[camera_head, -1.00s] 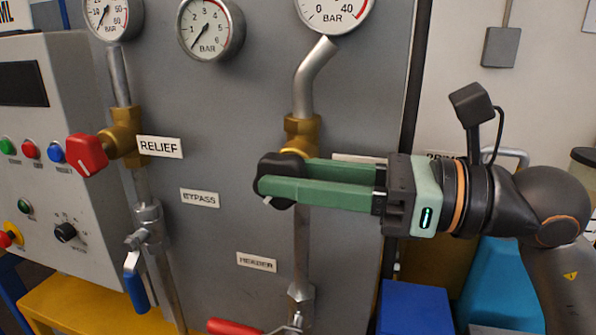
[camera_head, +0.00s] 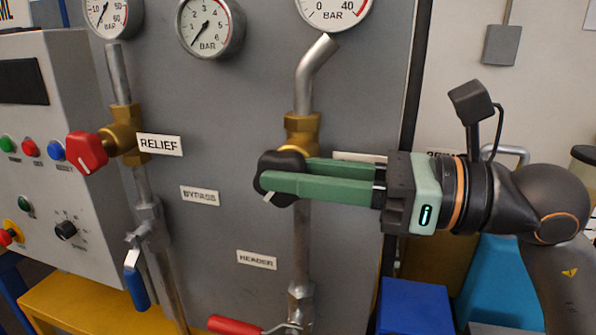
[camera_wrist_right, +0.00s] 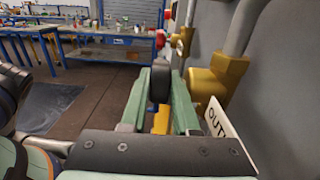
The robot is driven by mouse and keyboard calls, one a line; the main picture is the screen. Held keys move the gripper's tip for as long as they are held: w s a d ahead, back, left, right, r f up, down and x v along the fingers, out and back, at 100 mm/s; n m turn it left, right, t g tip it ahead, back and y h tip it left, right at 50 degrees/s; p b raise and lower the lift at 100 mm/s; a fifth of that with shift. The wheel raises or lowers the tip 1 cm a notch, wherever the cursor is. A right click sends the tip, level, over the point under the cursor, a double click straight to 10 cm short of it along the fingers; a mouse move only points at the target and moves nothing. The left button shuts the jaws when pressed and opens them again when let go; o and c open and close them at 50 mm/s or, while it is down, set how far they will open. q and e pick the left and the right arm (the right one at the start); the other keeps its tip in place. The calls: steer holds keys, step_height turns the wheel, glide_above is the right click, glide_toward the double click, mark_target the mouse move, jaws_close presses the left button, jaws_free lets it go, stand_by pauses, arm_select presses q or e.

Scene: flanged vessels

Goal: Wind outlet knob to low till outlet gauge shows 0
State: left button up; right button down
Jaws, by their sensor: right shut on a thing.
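The black outlet knob (camera_head: 279,178) sits on a brass valve (camera_head: 302,133) on the right-hand pipe. My right gripper (camera_head: 285,180) is shut on this knob, with its green fingers coming in from the right. In the right wrist view the dark knob (camera_wrist_right: 160,82) shows between the two fingers. A label beginning "OUT" (camera_wrist_right: 226,129) shows beside the valve there. The gauge above this pipe (camera_head: 337,8) is cut off by the top edge and its needle is not visible. I cannot tell which gauge is the outlet gauge. My left gripper is not in view.
A red relief knob (camera_head: 87,152) stands out at left. A blue lever (camera_head: 135,280) and a red lever (camera_head: 235,325) are lower down. A 0–6 bar gauge (camera_head: 209,25) has its needle near the low end. A control box (camera_head: 60,160) stands at far left.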

steer(key=shift+r+p, duration=0.15)
steer(key=shift+p, duration=0.3)
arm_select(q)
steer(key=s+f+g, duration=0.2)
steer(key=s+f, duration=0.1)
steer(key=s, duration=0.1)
arm_select(e)
steer(key=shift+h, duration=0.3)
steer(key=h+p, duration=0.1)
steer(key=p, duration=0.2)
steer(key=r+g+h+p, duration=0.1)
steer(key=h+p, duration=0.1)
steer(key=p, duration=0.1)
steer(key=shift+a, duration=0.1)
steer(key=shift+a+g+h+p, duration=0.1)
steer(key=shift+g+h+p, duration=0.2)
steer(key=shift+h+p, duration=0.6)
steer(key=shift+w+p, duration=0.1)
steer(key=shift+p, duration=0.4)
steer(key=shift+f+h+p, duration=0.1)
steer(key=shift+h+p, duration=0.3)
steer(key=shift+p, duration=0.1)
steer(key=shift+a+f+g+h, duration=0.1)
steer(key=shift+f+g+h, duration=0.05)
steer(key=shift+g+h, duration=0.2)
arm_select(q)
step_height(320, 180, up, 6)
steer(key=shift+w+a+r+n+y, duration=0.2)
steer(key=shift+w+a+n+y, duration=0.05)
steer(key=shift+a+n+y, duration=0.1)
